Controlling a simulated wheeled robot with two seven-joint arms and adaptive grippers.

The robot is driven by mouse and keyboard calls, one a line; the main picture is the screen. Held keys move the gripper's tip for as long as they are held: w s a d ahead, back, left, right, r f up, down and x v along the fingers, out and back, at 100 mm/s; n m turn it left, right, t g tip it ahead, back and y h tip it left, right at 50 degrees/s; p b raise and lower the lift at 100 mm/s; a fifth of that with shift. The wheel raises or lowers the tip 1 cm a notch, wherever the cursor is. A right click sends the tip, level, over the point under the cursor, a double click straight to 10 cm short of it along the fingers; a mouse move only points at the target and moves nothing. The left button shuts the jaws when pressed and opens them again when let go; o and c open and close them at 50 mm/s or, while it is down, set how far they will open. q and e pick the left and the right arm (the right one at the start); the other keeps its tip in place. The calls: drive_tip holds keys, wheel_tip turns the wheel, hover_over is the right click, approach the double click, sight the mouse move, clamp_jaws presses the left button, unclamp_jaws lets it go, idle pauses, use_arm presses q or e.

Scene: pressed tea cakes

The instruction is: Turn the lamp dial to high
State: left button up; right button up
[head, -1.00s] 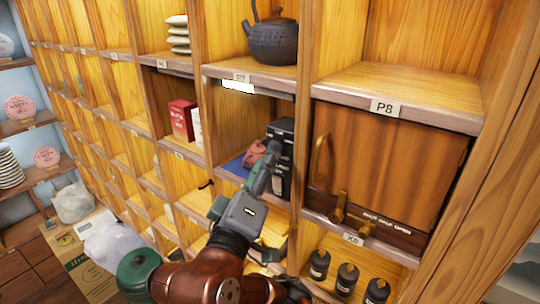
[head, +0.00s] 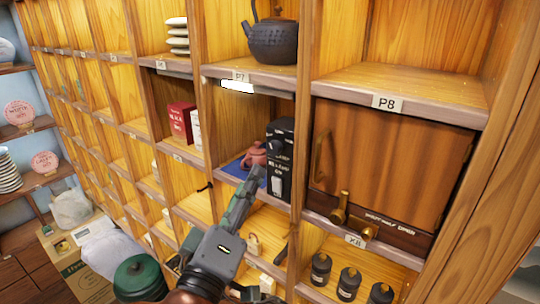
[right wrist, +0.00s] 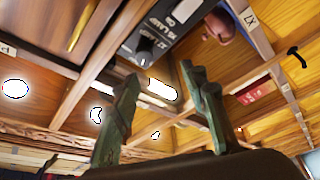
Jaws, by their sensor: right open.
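A black lamp box (head: 280,160) with white lettering stands in the X7 compartment, below the P7 shelf. I cannot read the dial's setting. My right gripper (head: 252,182) is in front of and below the box. In the right wrist view its two fingers (right wrist: 160,78) are apart and empty, with the dial beyond them and no contact visible. My left gripper is not in view.
A reddish teapot (head: 255,154) on a blue cloth stands left of the box. A wooden-fronted cabinet (head: 392,165) with brass knobs (head: 340,208) is to the right. Several dark bottles (head: 348,282) stand below it. A dark kettle (head: 273,42) stands on the shelf above.

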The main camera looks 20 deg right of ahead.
idle(0.3)
drive_tip(key=v, duration=1.2)
drive_tip(key=shift+a, duration=0.15)
drive_tip(key=shift+c, duration=0.4)
